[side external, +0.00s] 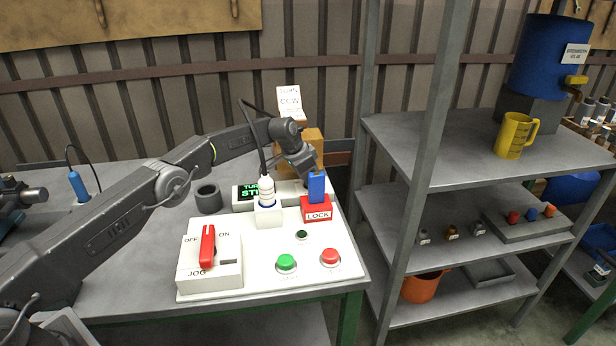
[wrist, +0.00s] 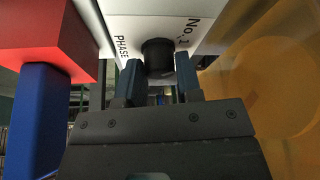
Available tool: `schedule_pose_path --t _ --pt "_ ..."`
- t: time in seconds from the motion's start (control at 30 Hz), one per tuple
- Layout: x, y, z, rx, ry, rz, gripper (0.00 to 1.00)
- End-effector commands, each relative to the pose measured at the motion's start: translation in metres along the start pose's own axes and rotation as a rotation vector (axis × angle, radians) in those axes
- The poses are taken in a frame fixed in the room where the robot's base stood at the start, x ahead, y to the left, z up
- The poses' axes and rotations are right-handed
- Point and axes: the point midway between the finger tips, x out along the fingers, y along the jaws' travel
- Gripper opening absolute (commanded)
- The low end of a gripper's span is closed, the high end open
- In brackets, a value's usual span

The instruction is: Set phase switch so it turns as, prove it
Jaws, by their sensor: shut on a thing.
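In the wrist view a black round knob (wrist: 158,56) sits on a white face marked "PHASE" and "No. 1". My gripper (wrist: 158,88) has its two fingers closed on either side of this knob. In the side view my gripper (side external: 304,163) is bent down at the back of the white control board (side external: 320,262), and the phase knob is hidden there. A white sign (side external: 290,103) behind it reads "CCW"; its upper line is hard to read. A dark display (side external: 246,191) with green letters is partly covered. The JOG box (side external: 210,262) has a red lever (side external: 207,246).
A red LOCK box (side external: 317,214) with a blue handle (side external: 317,187) stands close beside my gripper. A white bottle-like plug (side external: 266,190) stands in a white holder. Green (side external: 286,262) and red (side external: 331,256) buttons are in front. An amber block (side external: 313,142) is behind.

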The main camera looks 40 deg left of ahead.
Motion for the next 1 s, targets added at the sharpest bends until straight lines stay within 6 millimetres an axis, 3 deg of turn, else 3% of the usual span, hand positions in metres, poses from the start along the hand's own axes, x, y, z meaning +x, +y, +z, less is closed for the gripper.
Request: schedule_pose_path --t 0.3,0.33,0.57,1.0 --pt "0.0 0.0 0.0 0.018 0.003 0.007 0.09" --pt "0.0 0.0 0.0 0.018 0.003 0.007 0.34" --pt "0.0 0.0 0.0 0.018 0.002 0.007 0.56" --pt "-0.012 -0.001 -0.002 0.018 0.003 0.006 0.56"
